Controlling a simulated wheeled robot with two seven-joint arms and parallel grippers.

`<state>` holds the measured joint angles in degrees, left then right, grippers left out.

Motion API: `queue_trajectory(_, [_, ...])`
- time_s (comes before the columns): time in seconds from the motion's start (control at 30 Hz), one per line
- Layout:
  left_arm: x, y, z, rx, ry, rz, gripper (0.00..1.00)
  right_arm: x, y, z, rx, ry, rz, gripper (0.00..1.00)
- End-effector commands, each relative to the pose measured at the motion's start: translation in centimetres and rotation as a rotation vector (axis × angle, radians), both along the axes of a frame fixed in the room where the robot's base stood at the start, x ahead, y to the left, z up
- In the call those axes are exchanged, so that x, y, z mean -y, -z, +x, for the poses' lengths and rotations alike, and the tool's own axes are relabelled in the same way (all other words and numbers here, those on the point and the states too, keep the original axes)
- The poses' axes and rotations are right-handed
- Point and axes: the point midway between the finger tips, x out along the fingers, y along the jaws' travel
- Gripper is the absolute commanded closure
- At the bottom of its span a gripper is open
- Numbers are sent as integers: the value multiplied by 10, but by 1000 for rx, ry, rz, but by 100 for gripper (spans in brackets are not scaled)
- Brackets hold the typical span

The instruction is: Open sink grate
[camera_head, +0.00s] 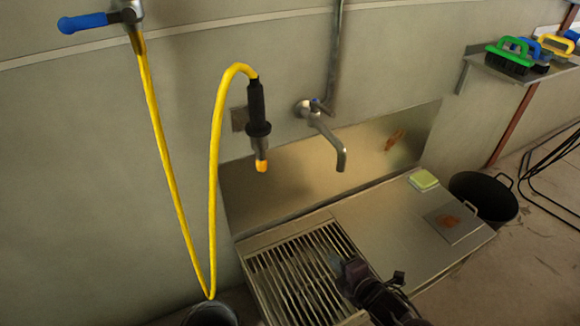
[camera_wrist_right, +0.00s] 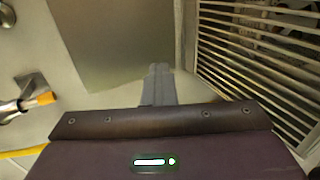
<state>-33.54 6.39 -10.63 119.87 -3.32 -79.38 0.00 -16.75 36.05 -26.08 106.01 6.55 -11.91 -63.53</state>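The sink grate (camera_head: 290,280) is a panel of parallel metal bars set in the left part of the metal sink counter, and it lies flat. It also shows at the right of the right wrist view (camera_wrist_right: 262,58). My right gripper (camera_head: 342,268) is over the right part of the grate in the head view and hides some bars. In the right wrist view its grey fingers (camera_wrist_right: 158,72) are together with nothing visible between them. I cannot tell whether they touch the grate. My left gripper is not in view.
A yellow hose (camera_head: 213,150) with a black and orange nozzle hangs left of the wall tap (camera_head: 328,135). A sponge (camera_head: 423,180) and a small handled plate (camera_head: 455,222) are on the counter. A black bucket (camera_head: 484,197) stands at right. Brushes (camera_head: 510,55) sit on a wall shelf.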

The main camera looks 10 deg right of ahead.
Motion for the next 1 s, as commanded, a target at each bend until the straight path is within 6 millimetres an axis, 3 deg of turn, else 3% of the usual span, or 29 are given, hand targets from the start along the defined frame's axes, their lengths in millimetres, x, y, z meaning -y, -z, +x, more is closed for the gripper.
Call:
queue_trajectory(0.23, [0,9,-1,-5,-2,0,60,-6,-19,18,15,0,6,100])
queue_trajectory(0.77, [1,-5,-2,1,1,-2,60,-20,-52,56,38,1,13,100])
queue_trajectory(1.0, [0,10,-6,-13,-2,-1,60,-27,-64,76,49,1,17,100])
